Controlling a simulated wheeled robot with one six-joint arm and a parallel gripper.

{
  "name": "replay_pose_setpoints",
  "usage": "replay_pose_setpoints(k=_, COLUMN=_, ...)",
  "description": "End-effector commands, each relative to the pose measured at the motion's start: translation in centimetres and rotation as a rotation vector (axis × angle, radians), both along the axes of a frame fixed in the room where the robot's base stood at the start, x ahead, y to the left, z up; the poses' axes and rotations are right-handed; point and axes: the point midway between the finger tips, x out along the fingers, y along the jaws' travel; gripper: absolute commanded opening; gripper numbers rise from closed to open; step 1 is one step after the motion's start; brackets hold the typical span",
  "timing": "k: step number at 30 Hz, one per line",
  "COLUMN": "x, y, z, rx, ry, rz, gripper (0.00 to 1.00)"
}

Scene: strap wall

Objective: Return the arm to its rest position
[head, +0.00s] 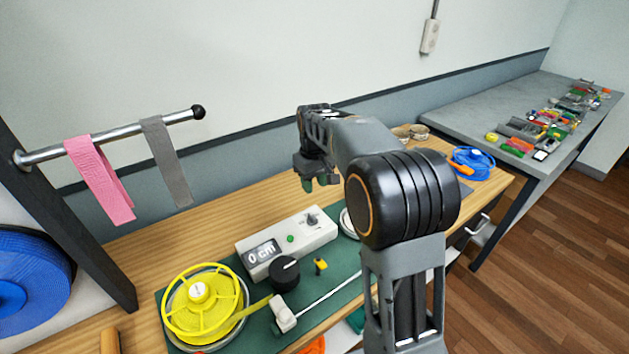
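My arm rises from the lower right and bends at a big black joint, reaching away over the wooden workbench (140,250). My gripper (319,181) points down from the arm's far end, above the back part of the bench. Its green-tipped fingers are small and partly hidden by the arm, so I cannot tell whether they are open or shut. I see nothing clearly hanging from it.
A pink strap (100,180) and a grey strap (167,162) hang on a metal rod (60,151) at left. A yellow reel (203,302), a white box reading "0 cm" (287,243) and a blue reel (472,162) sit on the bench. A grey table (470,115) stands at right.

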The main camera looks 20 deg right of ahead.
Motion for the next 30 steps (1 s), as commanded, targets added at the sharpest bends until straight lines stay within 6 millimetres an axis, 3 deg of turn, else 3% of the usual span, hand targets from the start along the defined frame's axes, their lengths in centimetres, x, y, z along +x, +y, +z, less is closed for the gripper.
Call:
replay_pose_setpoints(k=19, x=0.1, y=0.0, z=0.6, rx=0.000, ry=-0.007, rz=-0.017, gripper=0.38)
replay_pose_setpoints(k=21, x=0.0, y=0.0, z=-0.5, rx=0.000, ry=-0.015, rz=-0.064, gripper=0.38)
replay_pose_setpoints(k=26, x=-3.7, y=0.1, z=-2.4, rx=0.001, ry=-0.021, rz=-0.159, gripper=0.38)
replay_pose_setpoints(k=30, x=-9.4, y=0.5, z=-2.0, rx=0.009, ry=-0.087, rz=-0.241, gripper=0.38)
